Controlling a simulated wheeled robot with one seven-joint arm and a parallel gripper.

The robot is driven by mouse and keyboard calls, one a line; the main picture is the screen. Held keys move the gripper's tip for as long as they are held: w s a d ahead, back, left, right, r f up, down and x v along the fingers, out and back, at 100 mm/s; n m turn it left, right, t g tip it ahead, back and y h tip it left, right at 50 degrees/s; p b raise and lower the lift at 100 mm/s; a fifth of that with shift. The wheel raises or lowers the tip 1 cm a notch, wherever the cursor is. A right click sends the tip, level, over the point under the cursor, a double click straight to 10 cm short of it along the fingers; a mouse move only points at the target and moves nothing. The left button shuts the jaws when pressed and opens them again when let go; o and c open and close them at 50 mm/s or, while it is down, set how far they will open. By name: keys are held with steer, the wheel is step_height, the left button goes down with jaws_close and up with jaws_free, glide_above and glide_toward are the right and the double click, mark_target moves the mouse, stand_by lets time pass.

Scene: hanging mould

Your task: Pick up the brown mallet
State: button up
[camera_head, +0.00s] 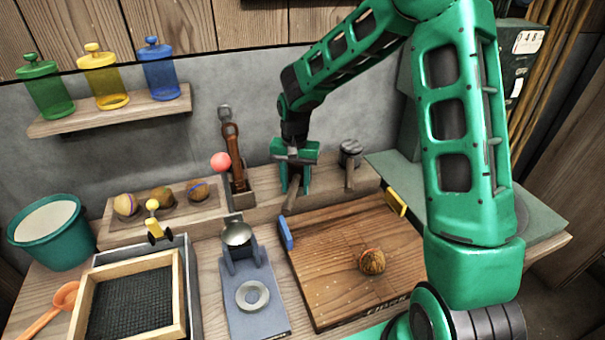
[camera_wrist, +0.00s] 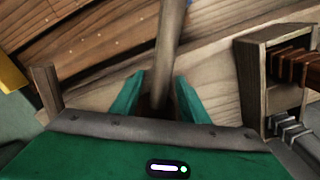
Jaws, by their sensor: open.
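A brown wooden handle (camera_head: 291,196), which looks like the brown mallet's, slants down from under my gripper (camera_head: 295,178) at the back ledge. The mallet's head is hidden by my gripper in the head view. In the wrist view the handle (camera_wrist: 169,45) runs between the two green fingers of my gripper (camera_wrist: 160,78), and its lower end is dark and partly hidden. The fingers are open, one on each side of the handle, with a gap visible at least on the left. A second mallet with a grey head (camera_head: 350,147) stands to the right on the ledge.
A wooden holder (camera_head: 241,199) with brown tools stands just left; it also shows at right in the wrist view (camera_wrist: 252,85). A wooden board (camera_head: 335,255) with a round brown ball (camera_head: 371,261) lies in front. A blue block (camera_head: 286,233) sits at its left edge.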

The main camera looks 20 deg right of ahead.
jaws_close()
steer(key=shift+r, duration=0.1)
